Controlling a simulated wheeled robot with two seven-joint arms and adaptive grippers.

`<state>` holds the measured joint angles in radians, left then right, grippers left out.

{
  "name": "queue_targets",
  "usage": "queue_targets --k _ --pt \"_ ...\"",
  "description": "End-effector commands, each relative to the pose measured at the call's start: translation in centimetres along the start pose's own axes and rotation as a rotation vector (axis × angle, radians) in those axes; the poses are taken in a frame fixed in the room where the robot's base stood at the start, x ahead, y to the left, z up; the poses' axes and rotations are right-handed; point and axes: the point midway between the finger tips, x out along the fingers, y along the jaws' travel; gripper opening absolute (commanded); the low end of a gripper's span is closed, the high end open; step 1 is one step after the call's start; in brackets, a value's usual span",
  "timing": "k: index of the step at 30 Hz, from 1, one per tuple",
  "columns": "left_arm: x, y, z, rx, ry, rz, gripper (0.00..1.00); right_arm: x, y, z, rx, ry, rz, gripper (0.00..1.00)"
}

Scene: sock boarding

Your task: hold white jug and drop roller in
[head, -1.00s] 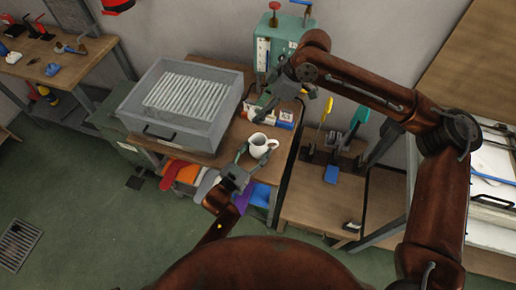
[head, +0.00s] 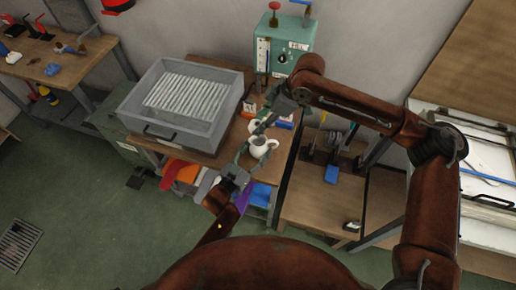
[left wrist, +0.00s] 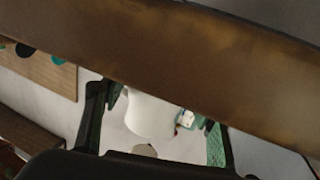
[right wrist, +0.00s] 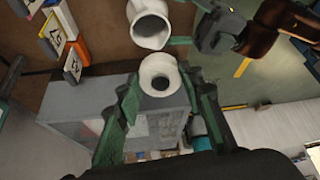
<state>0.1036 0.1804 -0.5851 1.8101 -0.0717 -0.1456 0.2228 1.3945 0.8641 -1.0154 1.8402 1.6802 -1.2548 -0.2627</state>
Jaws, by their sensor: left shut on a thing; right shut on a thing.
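The white jug (head: 260,147) is upright near the front right corner of the workbench. My left gripper (head: 242,165) is shut on it; in the left wrist view the jug's white body (left wrist: 150,115) shows between the fingers. My right gripper (head: 262,124) is just above and behind the jug. It is shut on a white roller with a round hole (right wrist: 160,75), seen end-on between its fingers in the right wrist view. There the jug's open mouth (right wrist: 151,30) lies just beyond the roller, apart from it. The roller is hard to make out in the head view.
A grey tray (head: 160,130) with ribbed bars stands left of the jug. Small white, orange and blue boxes (right wrist: 60,35) stand close by the right gripper. A green machine (head: 284,45) stands behind. A wooden table with tools (head: 318,207) is to the right.

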Motion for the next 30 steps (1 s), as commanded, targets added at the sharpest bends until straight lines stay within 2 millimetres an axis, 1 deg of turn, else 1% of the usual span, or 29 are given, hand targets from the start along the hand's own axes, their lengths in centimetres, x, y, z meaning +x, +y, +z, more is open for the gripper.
queue_targets --k 16,21,28,29,30 --pt "0.0 0.0 0.1 0.0 -0.002 0.0 0.21 3.2 0.0 1.8 0.001 0.0 0.0 0.1" --pt "0.0 0.0 0.1 0.0 -0.002 0.0 0.21 3.6 0.0 2.0 0.0 0.0 0.001 0.1" --pt "0.0 0.0 0.1 0.0 -0.002 0.0 0.21 3.6 0.0 2.0 0.0 0.0 0.001 0.1" --pt "0.0 0.0 0.1 0.0 -0.002 0.0 0.21 3.6 0.0 2.0 0.0 0.0 0.001 0.37" --pt "0.0 0.0 0.1 0.0 -0.002 0.0 0.21 3.6 0.0 2.0 0.0 0.0 0.001 0.39"
